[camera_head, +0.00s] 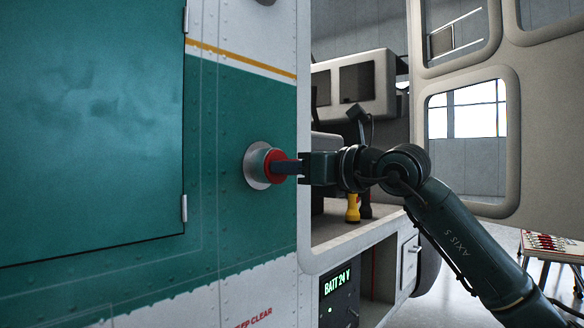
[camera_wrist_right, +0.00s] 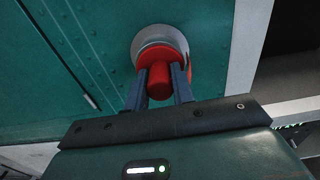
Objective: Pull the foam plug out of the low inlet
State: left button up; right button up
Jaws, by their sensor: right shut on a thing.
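The low inlet (camera_head: 254,167) is a round metal ring on the helicopter's green and white side, in the middle of the head view. The red foam plug (camera_head: 272,160) sits in it, with its knob sticking out. My right gripper (camera_head: 284,167) comes from the right and is shut on the plug's knob. In the right wrist view the two fingers (camera_wrist_right: 162,88) stand on either side of the red knob (camera_wrist_right: 159,76), and the plug's wider part is against the metal ring (camera_wrist_right: 152,35). My left gripper is not in view.
A green hatch door (camera_head: 95,130) with hinges lies left of the inlet. The open cabin doorway is right of it, with a yellow object (camera_head: 353,207) on the cabin floor. A box marked BATT 24 V (camera_head: 338,290) stands below. An open door (camera_head: 550,110) hangs at the right.

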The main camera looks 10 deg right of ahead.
dwell(0.4)
jog(key=shift+s+d, duration=0.1)
jog(key=b+v, duration=0.4)
jog(key=v, duration=0.4)
jog(key=shift+s+d, duration=0.25)
jog(key=shift+s, duration=0.1)
dwell(1.2)
dwell(0.3)
